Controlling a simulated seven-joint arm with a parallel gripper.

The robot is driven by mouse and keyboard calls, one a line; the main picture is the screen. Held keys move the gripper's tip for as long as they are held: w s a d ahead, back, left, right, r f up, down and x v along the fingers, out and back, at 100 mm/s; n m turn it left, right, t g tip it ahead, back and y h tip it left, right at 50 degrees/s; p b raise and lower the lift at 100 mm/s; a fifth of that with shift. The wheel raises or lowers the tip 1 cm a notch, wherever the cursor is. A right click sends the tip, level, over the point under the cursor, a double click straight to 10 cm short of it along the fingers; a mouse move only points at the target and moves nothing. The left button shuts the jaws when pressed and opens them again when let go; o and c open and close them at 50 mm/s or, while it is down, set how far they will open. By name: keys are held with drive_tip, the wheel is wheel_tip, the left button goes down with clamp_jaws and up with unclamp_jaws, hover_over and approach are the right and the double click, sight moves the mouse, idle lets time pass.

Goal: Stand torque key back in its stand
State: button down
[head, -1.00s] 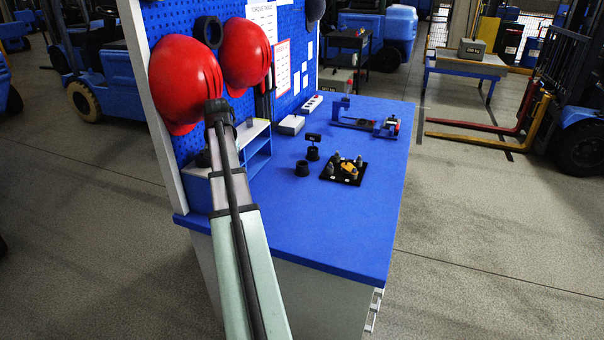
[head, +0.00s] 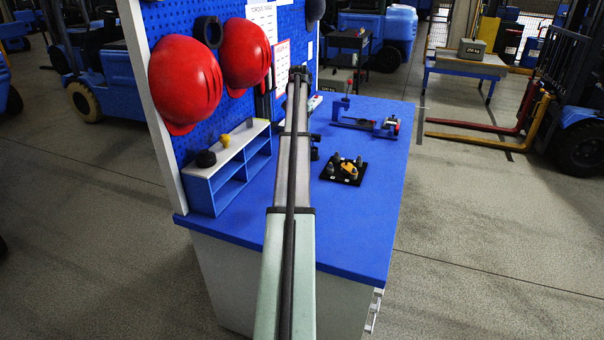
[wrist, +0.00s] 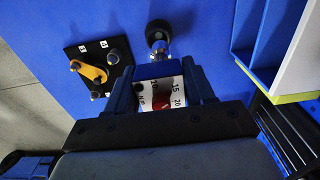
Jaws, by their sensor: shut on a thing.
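In the wrist view, my gripper (wrist: 163,92) is shut on the torque key (wrist: 160,92), whose white dial with numbers and a red mark shows between the jaws. A short silvery shaft and a round black piece (wrist: 157,30) appear just beyond the dial; I cannot tell whether the round piece is the stand or part of the key, or whether they touch. In the head view my gripper is hidden by my own arm. Small dark parts (head: 314,153) show just right of the arm over the blue bench; the key and stand cannot be told apart there.
A black plate (head: 342,170) with several pegs and an orange piece lies to the right; it also shows in the wrist view (wrist: 85,50). A blue-white shelf (head: 215,188) stands left. A blue fixture (head: 365,124) is farther back. The front of the bench (head: 345,225) is clear.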

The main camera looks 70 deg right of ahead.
drive_tip(key=shift+s+d, duration=0.25)
drive_tip(key=shift+d, duration=0.2)
drive_tip(key=shift+s+f, duration=0.1)
drive_tip(key=shift+f, duration=0.2)
wheel_tip(320, 180, down, 9)
drive_tip(key=shift+f, duration=0.2)
drive_tip(key=shift+f, duration=0.65)
drive_tip(key=shift+c, duration=2)
unclamp_jaws()
drive_tip(key=shift+r, duration=0.1)
wheel_tip(320, 180, up, 13)
drive_tip(key=shift+f, duration=0.15)
drive_tip(key=shift+r, duration=0.2)
